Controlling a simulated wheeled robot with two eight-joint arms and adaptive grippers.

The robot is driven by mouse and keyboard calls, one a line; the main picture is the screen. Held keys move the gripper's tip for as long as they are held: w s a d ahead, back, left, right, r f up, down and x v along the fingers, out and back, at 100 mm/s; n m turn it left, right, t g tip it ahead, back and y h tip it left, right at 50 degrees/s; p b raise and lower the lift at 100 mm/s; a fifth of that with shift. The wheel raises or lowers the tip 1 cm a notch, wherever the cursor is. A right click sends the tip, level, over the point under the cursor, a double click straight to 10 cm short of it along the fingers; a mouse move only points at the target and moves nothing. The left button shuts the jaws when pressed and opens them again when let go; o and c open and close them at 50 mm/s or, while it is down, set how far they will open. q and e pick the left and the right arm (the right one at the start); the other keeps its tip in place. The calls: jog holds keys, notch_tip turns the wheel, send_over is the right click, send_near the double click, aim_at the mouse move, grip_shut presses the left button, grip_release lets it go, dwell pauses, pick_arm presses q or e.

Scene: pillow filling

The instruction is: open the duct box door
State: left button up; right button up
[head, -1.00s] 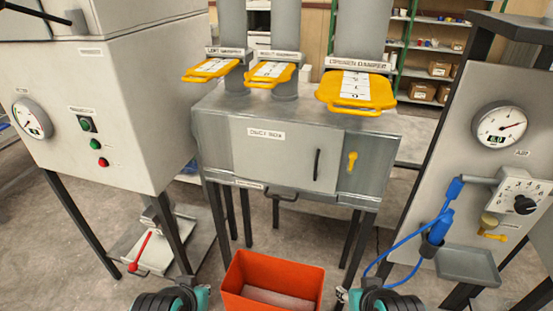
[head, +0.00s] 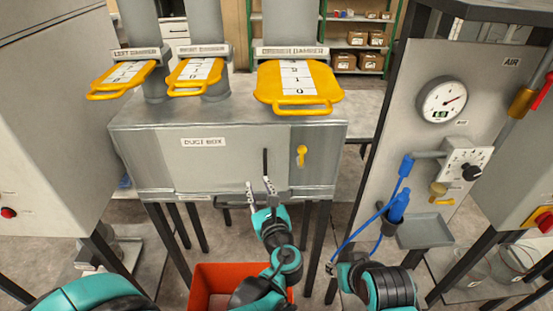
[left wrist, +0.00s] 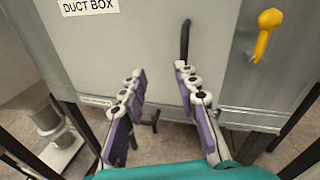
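The grey metal duct box (head: 150,160) stands ahead, with a "DUCT BOX" label on its front door (head: 220,165). The door looks shut. Its black vertical handle (head: 265,162) is near the door's right side, and it also shows in the left wrist view (left wrist: 185,40). A yellow latch (head: 301,155) sits right of the handle; it shows in the left wrist view too (left wrist: 266,32). My left gripper (head: 259,186) is open and empty, just below the handle, its right finger close to the handle's lower end. My right gripper (head: 331,268) is low at the right; its fingers are too small to read.
Yellow damper plates (head: 300,84) stick out above the box top. An orange bin (head: 205,285) stands on the floor below. The air panel (head: 400,145) with a gauge and blue hose (head: 365,225) stands at right, and a grey cabinet (head: 50,140) at left.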

aim_at(265, 169)
pick_arm(q)
jog(key=w+m, duration=0.1)
jog(key=w, duration=0.1)
jog(key=w+d+t, duration=0.1)
jog(key=w, duration=0.2)
jog(key=w+m+h+b, duration=0.1)
jog(key=w, duration=0.2)
jog(key=shift+d+r+m, duration=0.3)
jog(key=shift+d+r, duration=0.05)
jog(key=shift+d, duration=0.05)
grip_shut()
